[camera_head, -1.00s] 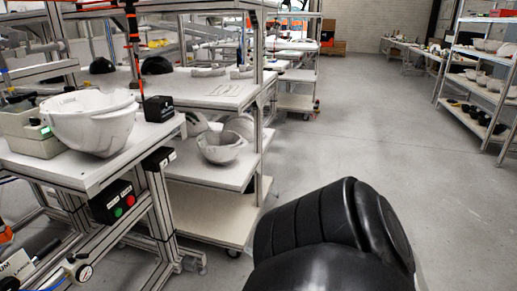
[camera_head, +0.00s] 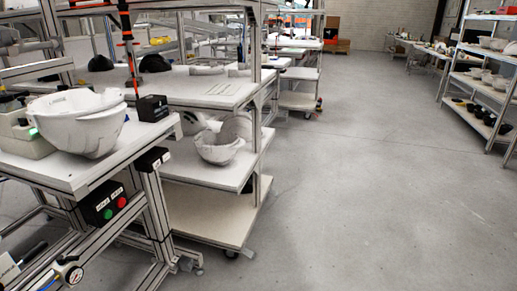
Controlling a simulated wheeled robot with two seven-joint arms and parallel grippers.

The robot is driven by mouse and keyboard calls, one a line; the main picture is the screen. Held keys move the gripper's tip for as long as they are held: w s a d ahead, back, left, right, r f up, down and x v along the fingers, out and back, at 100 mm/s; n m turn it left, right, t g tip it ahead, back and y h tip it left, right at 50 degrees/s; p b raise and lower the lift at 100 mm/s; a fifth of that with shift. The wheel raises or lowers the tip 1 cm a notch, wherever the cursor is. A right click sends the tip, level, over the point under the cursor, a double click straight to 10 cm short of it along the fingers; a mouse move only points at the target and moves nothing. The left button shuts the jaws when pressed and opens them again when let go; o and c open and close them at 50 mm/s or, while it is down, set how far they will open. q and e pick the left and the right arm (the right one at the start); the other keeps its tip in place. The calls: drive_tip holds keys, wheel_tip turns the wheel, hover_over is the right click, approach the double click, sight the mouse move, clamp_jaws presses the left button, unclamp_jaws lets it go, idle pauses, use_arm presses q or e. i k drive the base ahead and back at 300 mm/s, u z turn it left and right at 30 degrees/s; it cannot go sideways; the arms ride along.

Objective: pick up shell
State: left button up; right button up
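A white helmet shell (camera_head: 82,124) stands on the workbench (camera_head: 60,170) at the left, beside a pale grey-green box fixture. Another white shell (camera_head: 219,147) lies on the middle shelf of the cart (camera_head: 205,172) behind the bench, with more white shells close behind it. Neither of my grippers shows in the current view.
A small black box (camera_head: 152,108) sits at the bench corner. A control box with green and red buttons (camera_head: 106,203) hangs below. Dark shells (camera_head: 156,64) lie on the cart's upper level. Shelving (camera_head: 483,80) stands at the far right. The floor (camera_head: 370,190) between is open.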

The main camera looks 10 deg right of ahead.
sight(219, 148)
drive_tip(key=z, duration=0.35)
drive_tip(key=i, duration=0.95)
